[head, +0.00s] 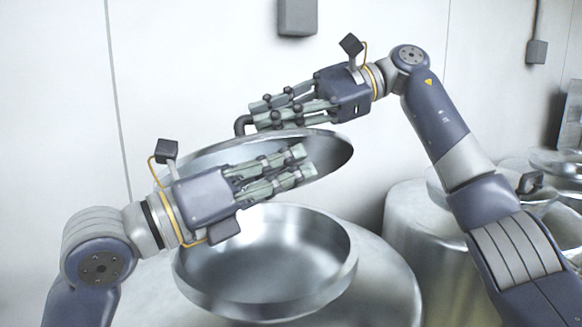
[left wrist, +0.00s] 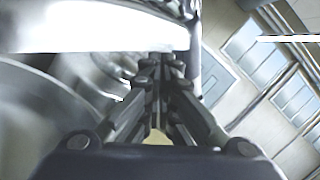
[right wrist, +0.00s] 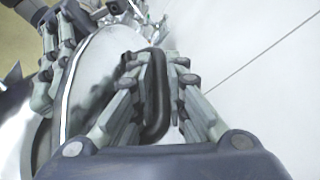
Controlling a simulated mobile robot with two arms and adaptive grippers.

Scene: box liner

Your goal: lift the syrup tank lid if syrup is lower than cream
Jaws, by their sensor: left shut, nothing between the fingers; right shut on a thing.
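A round metal lid (head: 335,150) with a dark handle (head: 243,124) is held tilted above an open metal tank (head: 265,300). My right gripper (head: 250,113) comes in from the right and is shut on that handle. The right wrist view shows the dark handle (right wrist: 155,95) between its fingers. My left gripper (head: 308,166) is shut and empty, in front of the raised lid and above the tank's opening; its fingers show together in the left wrist view (left wrist: 162,65). The opening shows shiny grey metal; I cannot tell any liquid level. No label shows which tank is syrup or cream.
Another metal tank (head: 405,225) stands to the right, with a lid and dark handle (head: 530,183) behind my right arm. A pale wall (head: 210,60) with grey boxes (head: 297,15) is close behind.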

